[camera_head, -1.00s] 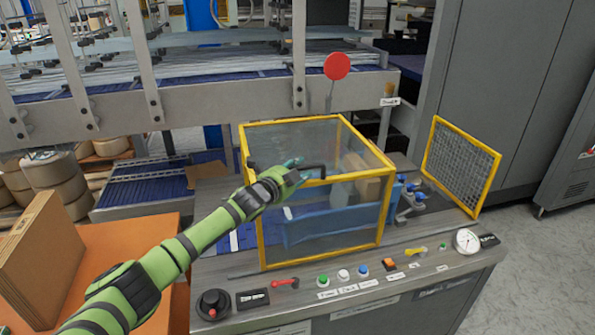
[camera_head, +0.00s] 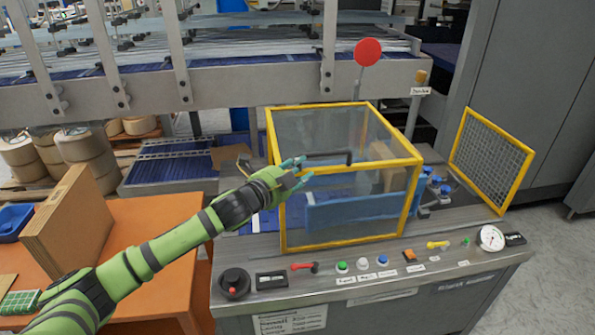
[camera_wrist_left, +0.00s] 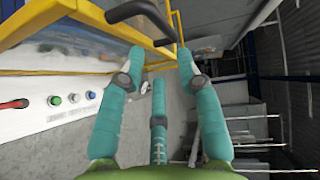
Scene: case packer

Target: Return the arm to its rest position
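My left arm reaches in from the lower left in the head view. Its gripper (camera_head: 298,172) is near the upper left of the yellow-framed clear guard (camera_head: 345,238), close to the guard's black handle (camera_head: 328,154). In the left wrist view the teal fingers (camera_wrist_left: 165,75) are spread apart with nothing between them. The black handle (camera_wrist_left: 142,12) shows above the fingers there, apart from them. The guard is down over a blue part (camera_head: 350,211) and a cardboard box. My right gripper is not in view.
A control panel with buttons and a gauge (camera_head: 490,238) runs along the front. A mesh panel (camera_head: 492,158) stands at the right. A red disc (camera_head: 368,52) rises behind the guard. An orange table (camera_head: 150,235) with a flat carton (camera_head: 82,222) is at the left.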

